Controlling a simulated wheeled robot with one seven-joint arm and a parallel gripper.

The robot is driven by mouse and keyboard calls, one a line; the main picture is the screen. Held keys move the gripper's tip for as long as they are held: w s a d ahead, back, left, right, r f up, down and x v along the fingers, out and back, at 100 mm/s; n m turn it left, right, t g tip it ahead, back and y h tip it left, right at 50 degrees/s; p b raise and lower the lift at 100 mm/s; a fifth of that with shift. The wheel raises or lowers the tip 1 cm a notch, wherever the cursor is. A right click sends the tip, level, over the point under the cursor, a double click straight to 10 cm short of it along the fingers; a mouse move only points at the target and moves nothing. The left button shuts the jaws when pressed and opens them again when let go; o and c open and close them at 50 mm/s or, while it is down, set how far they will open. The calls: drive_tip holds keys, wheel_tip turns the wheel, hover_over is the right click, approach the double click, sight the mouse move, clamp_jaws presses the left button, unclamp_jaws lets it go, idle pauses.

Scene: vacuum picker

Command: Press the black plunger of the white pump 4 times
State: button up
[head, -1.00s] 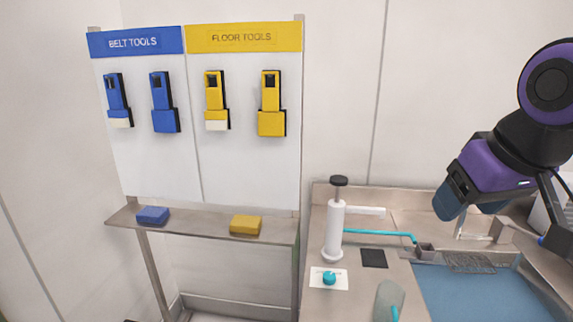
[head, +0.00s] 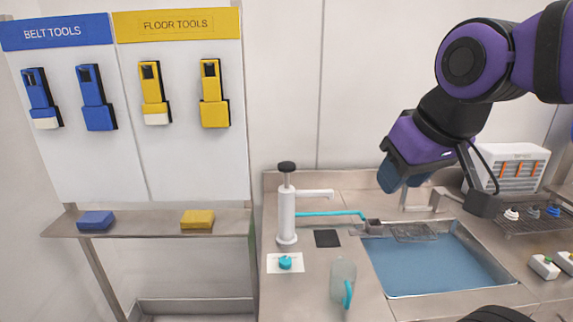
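The white pump (head: 287,216) stands upright on the steel counter, left of the sink. Its black plunger (head: 287,167) sits on top, raised on a short stem above the body. A white spout points right from the pump's upper part. My gripper (head: 392,180) is to the right of the pump and apart from it, above the back of the sink. Its blue fingers point down and left. I cannot tell from this angle whether they are open or shut. Nothing is seen held in it.
A clear jug (head: 342,278) with a teal handle stands in front of the pump. A teal item lies on a white card (head: 273,266). A black pad (head: 327,238), a blue-bottomed sink (head: 440,262) and a teal tube are nearby. A rack (head: 535,221) is at right.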

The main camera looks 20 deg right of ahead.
clamp_jaws()
idle(1.4)
